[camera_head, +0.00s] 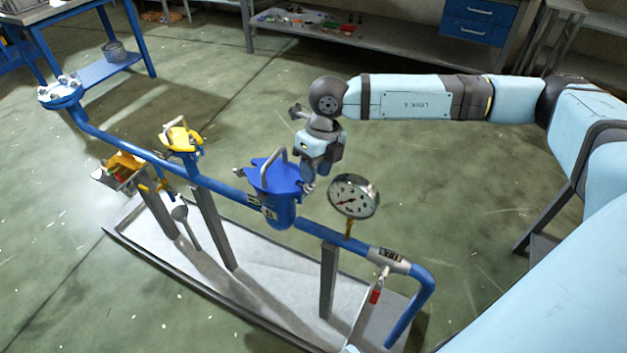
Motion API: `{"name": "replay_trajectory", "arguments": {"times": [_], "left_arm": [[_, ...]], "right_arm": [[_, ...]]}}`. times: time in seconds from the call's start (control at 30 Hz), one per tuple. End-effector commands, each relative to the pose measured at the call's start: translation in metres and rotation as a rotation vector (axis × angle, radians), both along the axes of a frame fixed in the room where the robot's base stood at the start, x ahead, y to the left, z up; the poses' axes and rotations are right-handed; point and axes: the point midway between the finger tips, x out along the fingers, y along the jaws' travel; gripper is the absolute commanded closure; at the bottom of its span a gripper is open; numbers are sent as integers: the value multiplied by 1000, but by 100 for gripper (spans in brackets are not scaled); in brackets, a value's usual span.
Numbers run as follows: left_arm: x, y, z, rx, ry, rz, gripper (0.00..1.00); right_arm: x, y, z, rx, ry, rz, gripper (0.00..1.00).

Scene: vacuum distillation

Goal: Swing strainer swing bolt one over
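The blue strainer (282,211) sits in the blue pipe line, with a flat blue lid (270,177) and a grey arched handle on top. A small grey swing bolt (240,171) sticks out at the left side of the lid. Another small metal part shows at the lid's right side, close to my gripper. My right arm comes in from the right, and its gripper (306,183) points down right beside the strainer's right edge. Its fingers are small and partly hidden, so I cannot tell whether they touch or hold anything. My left gripper is out of view.
A pressure gauge (354,196) stands on the pipe just right of the strainer and my gripper. A yellow-handled valve (181,137) is on the pipe to the left. Grey posts carry the pipe above a grey tray (262,313). A workbench (365,37) stands behind.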

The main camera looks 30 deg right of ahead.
Motion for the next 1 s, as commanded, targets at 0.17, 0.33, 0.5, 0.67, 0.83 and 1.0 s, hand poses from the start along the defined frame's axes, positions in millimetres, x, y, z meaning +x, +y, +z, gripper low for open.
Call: {"name": "replay_trajectory", "arguments": {"times": [0.17, 0.33, 0.5, 0.67, 0.83, 1.0], "left_arm": [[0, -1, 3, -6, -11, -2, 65], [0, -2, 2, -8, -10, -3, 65], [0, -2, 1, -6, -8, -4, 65], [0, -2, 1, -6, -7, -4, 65], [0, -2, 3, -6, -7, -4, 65], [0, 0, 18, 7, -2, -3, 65]], "right_arm": [[-1, 4, -20, 0, 0, 0, 65], [-1, 5, -25, 0, 0, 0, 65], [-1, 5, -25, 0, 0, 0, 65], [-1, 5, -25, 0, 0, 0, 92], [0, 6, -24, -3, 6, 0, 100], [7, 11, -15, -56, 98, 0, 100]]}}
